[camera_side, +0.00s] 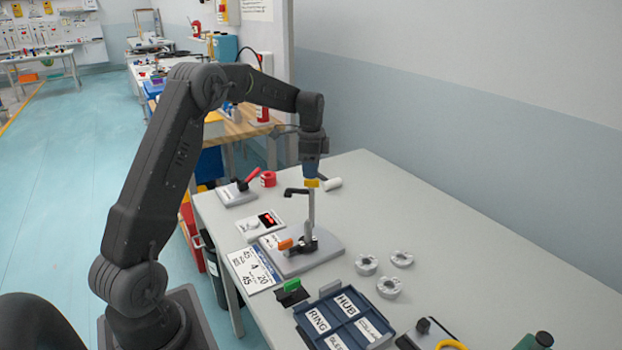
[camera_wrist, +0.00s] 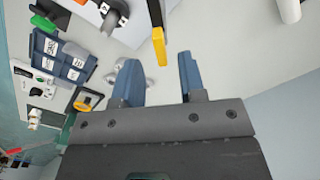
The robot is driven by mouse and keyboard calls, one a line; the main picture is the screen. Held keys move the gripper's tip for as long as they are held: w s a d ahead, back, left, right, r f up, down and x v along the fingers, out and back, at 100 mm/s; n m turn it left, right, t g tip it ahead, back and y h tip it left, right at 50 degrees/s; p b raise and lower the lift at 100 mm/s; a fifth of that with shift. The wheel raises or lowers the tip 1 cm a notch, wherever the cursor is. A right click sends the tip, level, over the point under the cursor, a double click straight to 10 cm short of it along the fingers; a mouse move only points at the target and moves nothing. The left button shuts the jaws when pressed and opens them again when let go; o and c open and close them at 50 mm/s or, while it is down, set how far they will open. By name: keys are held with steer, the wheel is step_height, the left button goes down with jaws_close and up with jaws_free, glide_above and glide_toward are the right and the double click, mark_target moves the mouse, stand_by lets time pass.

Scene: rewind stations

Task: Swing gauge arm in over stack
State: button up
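The gauge station has a grey base plate (camera_side: 312,262) with a dark hub and an orange lever (camera_side: 286,244). A grey post (camera_side: 311,208) rises from it. A dark gauge arm (camera_side: 293,192) is at the post's top, with a yellow tab (camera_side: 313,183) just under my gripper (camera_side: 310,173). In the wrist view, the yellow tab (camera_wrist: 158,48) on the dark arm lies just ahead of the gap between my blue fingers (camera_wrist: 157,65). The fingers are apart with nothing between them. I cannot tell whether any stack sits on the hub.
A blue labelled tray (camera_side: 345,318) stands in front, with several grey rings (camera_side: 389,287) to its right. A red-handled fixture (camera_side: 238,190), a red roll (camera_side: 268,179) and a white cylinder (camera_side: 333,184) are at the back.

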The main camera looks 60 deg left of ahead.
steer(key=shift+f, duration=1.7)
jaws_close()
